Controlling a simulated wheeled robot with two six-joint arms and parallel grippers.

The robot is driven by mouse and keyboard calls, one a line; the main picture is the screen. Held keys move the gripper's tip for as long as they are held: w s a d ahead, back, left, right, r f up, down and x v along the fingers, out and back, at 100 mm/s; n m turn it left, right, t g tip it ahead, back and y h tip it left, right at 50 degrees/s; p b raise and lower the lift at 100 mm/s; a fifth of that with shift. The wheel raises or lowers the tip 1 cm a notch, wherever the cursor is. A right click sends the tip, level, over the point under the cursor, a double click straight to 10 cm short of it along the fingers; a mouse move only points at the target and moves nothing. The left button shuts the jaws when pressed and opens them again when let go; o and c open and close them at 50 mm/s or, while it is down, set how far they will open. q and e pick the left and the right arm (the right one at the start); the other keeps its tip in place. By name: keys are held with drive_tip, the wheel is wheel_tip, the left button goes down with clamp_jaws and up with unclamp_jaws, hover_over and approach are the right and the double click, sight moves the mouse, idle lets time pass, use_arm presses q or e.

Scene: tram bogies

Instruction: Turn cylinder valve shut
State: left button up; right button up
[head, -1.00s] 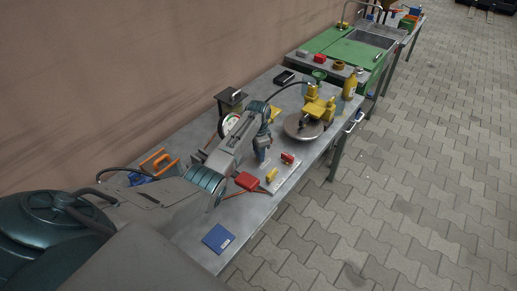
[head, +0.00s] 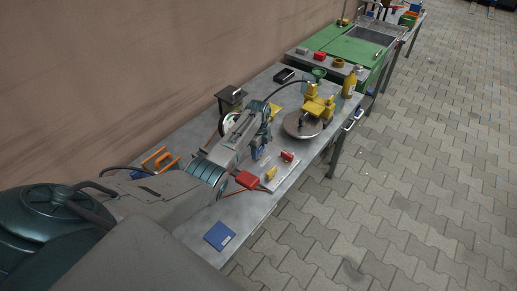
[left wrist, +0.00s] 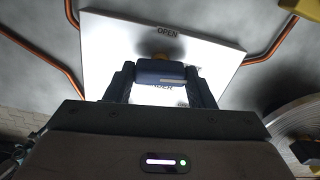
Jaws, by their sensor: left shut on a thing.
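My left gripper (head: 259,152) reaches down over a pale valve plate (head: 284,176) on the grey bench. In the left wrist view its two fingers (left wrist: 160,85) are shut on a dark blue valve handle (left wrist: 160,72), which lies crosswise between them. A brass-coloured part (left wrist: 160,56) shows just behind the handle. The plate (left wrist: 110,35) reads "OPEN" beyond the handle; lettering nearer me is partly hidden, with "DER" readable. My right gripper is not in view.
On or beside the plate are a red handle (head: 246,180), a yellow handle (head: 271,173) and a red part (head: 288,156). A round metal disc (head: 302,124) with a yellow machine (head: 318,106) stands beyond. A blue booklet (head: 220,236) lies near the front edge.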

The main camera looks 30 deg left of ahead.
sight(259, 150)
use_arm(q)
drive_tip(key=shift+r+m, duration=0.1)
drive_tip(key=shift+m, duration=0.7)
drive_tip(key=o, duration=1)
wheel_tip(259, 150, up, 11)
drive_tip(key=shift+f+b, duration=0.1)
drive_tip(key=shift+b, duration=0.9)
